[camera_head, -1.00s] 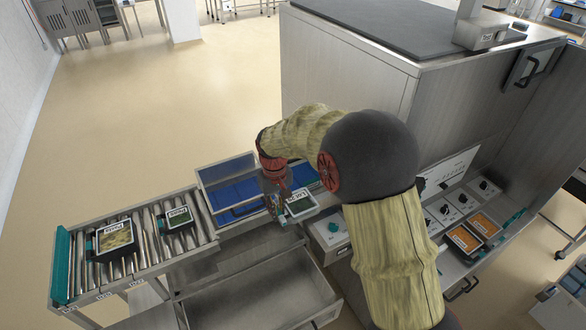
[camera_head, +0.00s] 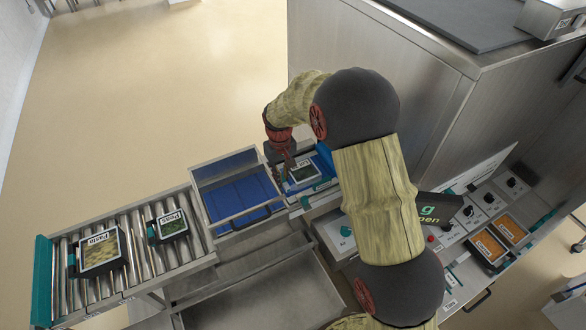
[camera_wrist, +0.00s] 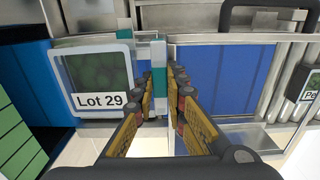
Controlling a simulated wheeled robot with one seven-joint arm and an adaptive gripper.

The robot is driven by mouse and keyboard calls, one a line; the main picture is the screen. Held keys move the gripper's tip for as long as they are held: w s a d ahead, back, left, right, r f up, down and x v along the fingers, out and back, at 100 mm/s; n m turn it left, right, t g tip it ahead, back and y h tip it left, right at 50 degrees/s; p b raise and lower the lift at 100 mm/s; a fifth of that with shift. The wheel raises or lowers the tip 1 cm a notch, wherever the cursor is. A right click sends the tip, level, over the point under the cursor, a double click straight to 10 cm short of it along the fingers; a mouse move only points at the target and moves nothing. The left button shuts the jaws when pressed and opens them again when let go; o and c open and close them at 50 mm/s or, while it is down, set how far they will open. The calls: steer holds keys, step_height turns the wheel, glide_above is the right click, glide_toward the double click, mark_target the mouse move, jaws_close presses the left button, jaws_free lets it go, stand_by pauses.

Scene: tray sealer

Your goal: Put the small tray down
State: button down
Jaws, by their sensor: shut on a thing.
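The small tray (camera_head: 304,173) has a clear lid, dark green contents and a white label; in the wrist view the small tray (camera_wrist: 97,72) reads "Lot 29". My gripper (camera_head: 284,172) is at the tray's left side. In the wrist view my gripper (camera_wrist: 160,78) is shut on the tray's teal-and-white side tab (camera_wrist: 158,60). The tray appears over a blue-lined area just right of the open blue-bottomed drawer (camera_head: 240,228). I cannot tell whether it touches the surface below.
A roller conveyor (camera_head: 142,273) at left carries a Pasta tray (camera_head: 100,250) and a Pesto tray (camera_head: 171,225). An empty metal bin (camera_head: 262,300) is below. The tall steel machine (camera_head: 375,85) and its control panel (camera_head: 470,210) stand at right, with orange-filled trays (camera_head: 490,246).

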steer(key=w+f, duration=0.2)
steer(key=w, duration=0.1)
steer(key=w+d+f+p, duration=0.1)
steer(key=w+f, duration=0.2)
steer(key=w, duration=0.1)
steer(key=w+d+f+p, duration=0.1)
steer(key=w+f, duration=0.1)
steer(key=w, duration=0.2)
steer(key=shift+d+f, duration=0.1)
steer(key=shift+f, duration=0.3)
steer(key=shift+w+d+f, duration=0.1)
steer(key=shift+w+f, duration=0.1)
steer(key=shift+f, duration=0.3)
step_height(320, 180, down, 3)
steer(key=shift+w+f+p, duration=0.1)
steer(key=shift+w+p, duration=0.05)
steer(key=shift+p, duration=0.35)
steer(key=c, duration=2.3)
jaws_free()
steer(key=shift+f, duration=0.15)
steer(key=o, duration=0.4)
steer(key=shift+o, duration=0.4)
